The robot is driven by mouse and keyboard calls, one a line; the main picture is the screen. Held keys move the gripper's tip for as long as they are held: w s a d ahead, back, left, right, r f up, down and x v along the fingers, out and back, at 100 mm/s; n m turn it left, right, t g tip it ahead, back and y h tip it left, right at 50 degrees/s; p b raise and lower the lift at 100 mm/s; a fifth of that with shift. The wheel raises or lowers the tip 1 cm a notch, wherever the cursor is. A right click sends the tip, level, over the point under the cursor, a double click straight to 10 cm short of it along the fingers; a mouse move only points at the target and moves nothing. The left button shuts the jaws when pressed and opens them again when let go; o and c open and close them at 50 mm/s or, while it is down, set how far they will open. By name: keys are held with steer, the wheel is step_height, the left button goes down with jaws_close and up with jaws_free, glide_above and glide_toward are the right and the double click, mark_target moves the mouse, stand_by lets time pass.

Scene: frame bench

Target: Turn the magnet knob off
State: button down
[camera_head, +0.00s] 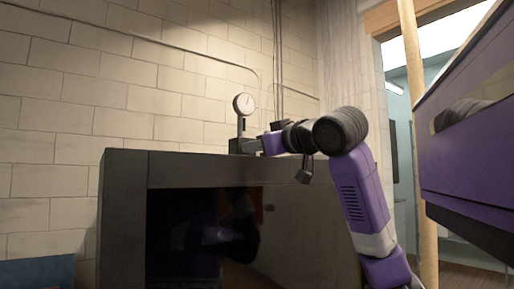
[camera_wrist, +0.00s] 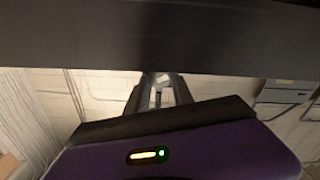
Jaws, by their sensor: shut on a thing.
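A dial gauge (camera_head: 244,103) with a white round face stands on a short post above a dark magnet base (camera_head: 243,146). The base sits on top of a dark cabinet (camera_head: 125,205), near its back. My gripper (camera_head: 262,144) reaches in from the right, level with the base and against its right side. The magnet knob is hidden by the fingers in the head view. In the wrist view my gripper (camera_wrist: 160,90) has its fingers close together, shut on a small part at the tips. The knob's turn position cannot be made out.
The cabinet's glossy dark front reflects my arm. A pale block wall (camera_head: 60,120) with thin conduits stands behind. At the right are a wooden post (camera_head: 416,130) and a doorway. The cabinet top left of the base looks clear.

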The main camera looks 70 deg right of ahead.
steer(key=shift+n, duration=0.4)
steer(key=c, duration=1.1)
jaws_free()
